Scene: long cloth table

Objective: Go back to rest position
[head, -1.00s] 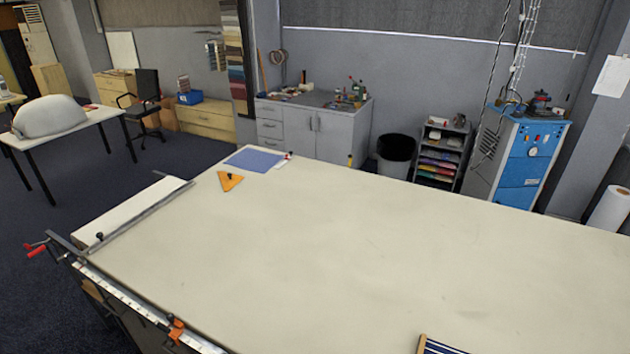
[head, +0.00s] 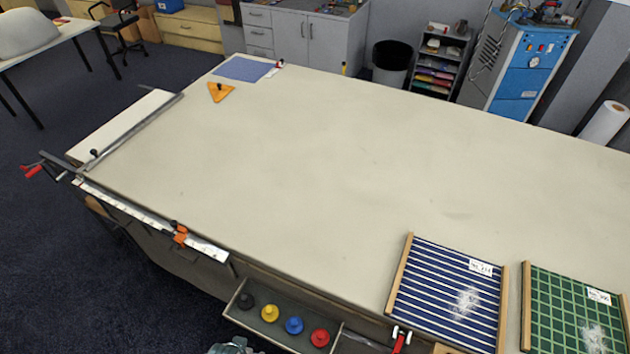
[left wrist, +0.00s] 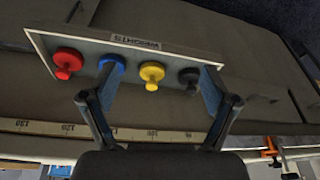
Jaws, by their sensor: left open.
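My left gripper (left wrist: 158,92) is open in the left wrist view, its two fingers apart with nothing held between them. Beyond the fingers is a tray (left wrist: 105,38) of knobbed weights: red (left wrist: 67,62), blue (left wrist: 112,62), yellow (left wrist: 152,71) and black (left wrist: 188,76). The fingers partly cover the blue and black ones. In the head view the tray (head: 233,311) hangs at the table's near edge. A small grey part at the bottom edge there may be my left arm; its jaws do not show. My right gripper is in neither view.
The long cloth table (head: 300,150) is mostly bare. A blue striped panel (head: 430,285) and a green checked panel (head: 560,290) lie at the near right. An orange triangle (head: 219,92) and a blue sheet (head: 243,69) lie at the far left. A ruler (head: 150,216) with clamps runs along the near left edge.

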